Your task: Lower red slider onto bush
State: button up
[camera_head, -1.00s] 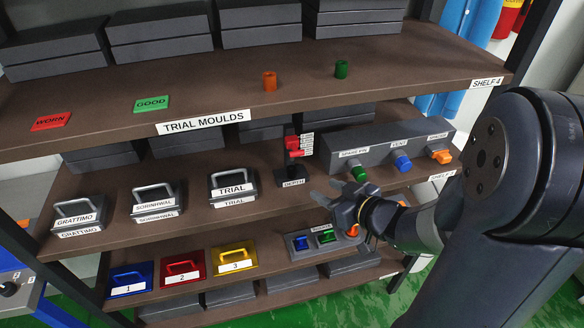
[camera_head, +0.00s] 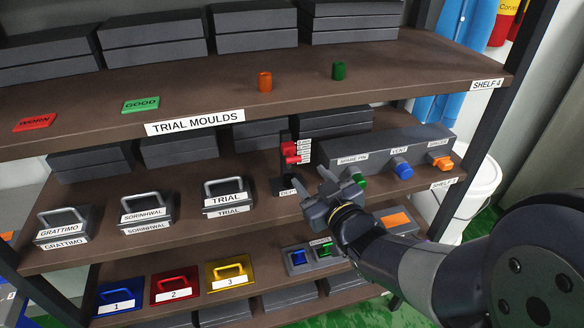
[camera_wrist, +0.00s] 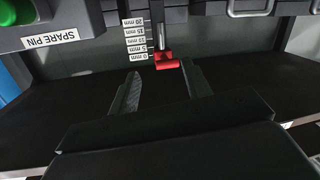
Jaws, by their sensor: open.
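The red slider (camera_head: 290,153) sits on a dark upright gauge (camera_head: 283,180) with a white millimetre scale, on the middle shelf. In the wrist view the red slider (camera_wrist: 167,62) is ahead, between the lines of the two fingers and close beyond their tips. My gripper (camera_head: 341,176) is open and empty, to the right of the gauge and a little lower in the head view; its fingers also show in the wrist view (camera_wrist: 161,80). An orange bush (camera_head: 264,81) and a green bush (camera_head: 339,70) stand on the upper shelf. I cannot make out a bush under the slider.
A grey box (camera_head: 372,158) with green, blue and orange knobs stands right of the gauge. The TRIAL mould (camera_head: 228,196) is to its left. The upper shelf (camera_head: 200,108) overhangs. Coloured blocks (camera_head: 232,273) sit on the lower shelf.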

aim_at(295, 162)
jog(key=shift+w+a+r+m+t+h+b, duration=0.1)
jog(key=shift+w+a+m+t+h+b, duration=0.2)
jog(key=shift+w+a, duration=0.65)
jog(key=shift+w+a+r+m+t+h+b, duration=0.15)
jog(key=shift+w+a+m+t+h, duration=0.25)
jog(key=shift+w, duration=1.1)
jog(key=shift+w+a+r+m+t+h+b, duration=0.1)
jog(key=shift+w+a+m+t+h+b, duration=0.2)
jog(key=shift+w+a, duration=0.7)
jog(key=shift+w+d, duration=0.2)
jog(key=shift+d, duration=0.05)
